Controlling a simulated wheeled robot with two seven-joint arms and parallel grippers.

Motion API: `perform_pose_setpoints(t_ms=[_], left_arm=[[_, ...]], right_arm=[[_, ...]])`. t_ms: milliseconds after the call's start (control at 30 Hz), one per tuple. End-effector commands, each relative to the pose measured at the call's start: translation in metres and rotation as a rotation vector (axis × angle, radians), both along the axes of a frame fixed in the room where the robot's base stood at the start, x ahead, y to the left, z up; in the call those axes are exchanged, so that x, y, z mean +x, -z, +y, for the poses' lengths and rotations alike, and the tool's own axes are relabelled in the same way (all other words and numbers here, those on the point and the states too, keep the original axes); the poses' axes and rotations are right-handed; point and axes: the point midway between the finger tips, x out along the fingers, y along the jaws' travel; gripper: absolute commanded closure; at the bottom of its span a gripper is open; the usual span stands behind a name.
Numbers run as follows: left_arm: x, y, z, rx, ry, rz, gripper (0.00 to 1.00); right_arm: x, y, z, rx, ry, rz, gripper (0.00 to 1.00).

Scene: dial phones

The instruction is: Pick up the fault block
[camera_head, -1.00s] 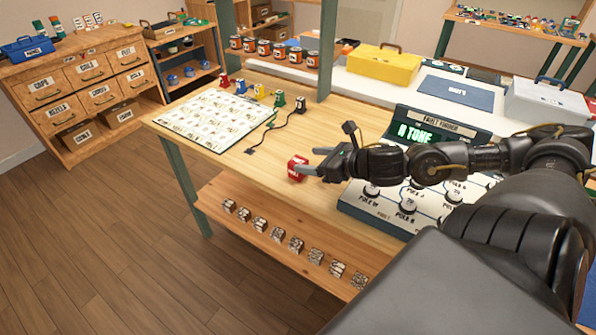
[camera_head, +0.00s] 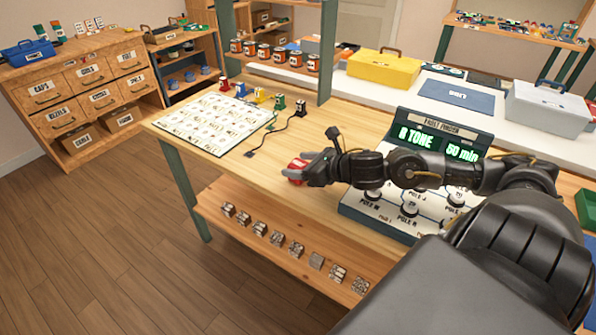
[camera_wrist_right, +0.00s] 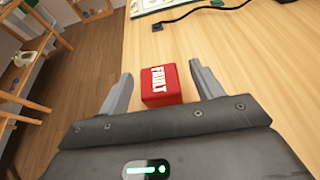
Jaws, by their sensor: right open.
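The fault block is a red cube with white lettering (camera_wrist_right: 160,84), lying on the wooden table top. In the head view the red fault block (camera_head: 296,172) sits near the table's front edge, partly covered by my right gripper (camera_head: 303,167). In the right wrist view my right gripper (camera_wrist_right: 160,88) is open. Its two fingers stand on either side of the block, with a gap visible on each side. My left gripper is not in view.
The fault finder panel (camera_head: 428,122) with its lit screen stands right of the block, partly behind my right arm. A white chart board (camera_head: 213,118) and small coloured pieces lie at the table's far left. A black cable (camera_head: 283,128) lies behind the block.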

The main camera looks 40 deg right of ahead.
Motion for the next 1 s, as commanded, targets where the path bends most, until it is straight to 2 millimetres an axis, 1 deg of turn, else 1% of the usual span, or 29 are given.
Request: perform_pose_setpoints(t_ms=[100,367,467,700,767,1000], left_arm=[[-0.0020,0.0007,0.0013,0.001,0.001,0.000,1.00],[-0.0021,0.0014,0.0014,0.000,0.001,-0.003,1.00],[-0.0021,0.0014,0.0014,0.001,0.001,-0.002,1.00],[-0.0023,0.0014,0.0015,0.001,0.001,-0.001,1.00],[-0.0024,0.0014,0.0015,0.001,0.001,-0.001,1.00],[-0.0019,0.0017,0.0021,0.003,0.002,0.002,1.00]], right_arm=[[0.0048,0.0013,0.0018,-0.001,-0.001,0.000,0.35],[0.0054,0.0027,0.0023,-0.002,-0.003,0.002,0.35],[0.0053,0.0026,0.0022,-0.001,-0.003,0.001,0.45],[0.0053,0.0026,0.0022,0.000,-0.002,0.001,0.76],[0.0053,0.0026,0.0021,0.000,-0.002,0.001,0.84],[0.0054,0.0016,0.0022,-0.002,-0.002,0.001,0.84]])
